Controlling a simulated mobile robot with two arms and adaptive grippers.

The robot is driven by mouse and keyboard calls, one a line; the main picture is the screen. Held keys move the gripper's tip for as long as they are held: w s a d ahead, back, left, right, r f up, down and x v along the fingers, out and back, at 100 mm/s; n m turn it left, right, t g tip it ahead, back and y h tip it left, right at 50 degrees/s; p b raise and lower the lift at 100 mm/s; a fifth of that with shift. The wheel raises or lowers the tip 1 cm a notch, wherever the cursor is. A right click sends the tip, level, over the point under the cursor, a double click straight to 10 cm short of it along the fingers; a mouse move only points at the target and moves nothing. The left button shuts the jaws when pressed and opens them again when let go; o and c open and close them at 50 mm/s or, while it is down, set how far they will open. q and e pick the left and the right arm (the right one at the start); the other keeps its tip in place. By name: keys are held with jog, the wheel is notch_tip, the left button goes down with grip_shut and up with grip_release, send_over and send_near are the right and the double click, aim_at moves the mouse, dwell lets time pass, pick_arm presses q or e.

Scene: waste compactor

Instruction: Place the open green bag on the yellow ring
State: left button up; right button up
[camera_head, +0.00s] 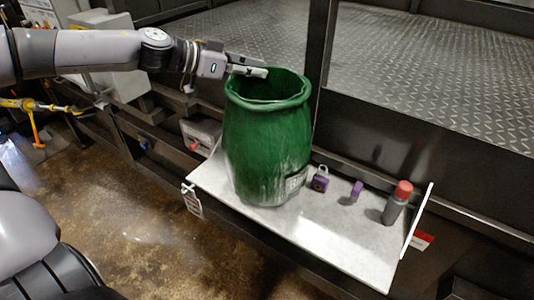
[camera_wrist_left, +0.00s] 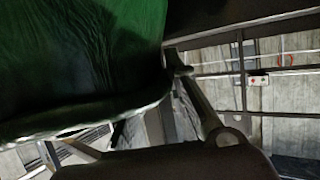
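The green bag (camera_head: 268,140) stands upright on a pale shelf in the head view, its rolled rim open at the top. Its lower part has whitish marks and a pale label. My left gripper (camera_head: 262,69) reaches in from the left, with its fingertips at the bag's upper left rim. Whether the fingers are closed on the rim is unclear. In the left wrist view the bag (camera_wrist_left: 75,55) fills the upper left, with its rim close in front of the gripper's grey finger parts. I cannot make out a yellow ring. My right gripper is not in view.
The pale shelf (camera_head: 340,235) also holds a purple padlock (camera_head: 320,183), a small purple item (camera_head: 356,190) and a grey can with a red cap (camera_head: 397,203). A dark metal frame rises behind. A yellow tool (camera_head: 32,104) is at far left. Brown floor (camera_head: 135,215) lies open in front.

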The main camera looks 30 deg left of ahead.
pick_arm(q)
grip_shut()
jog(key=shift+r, duration=0.2)
dwell(0.6)
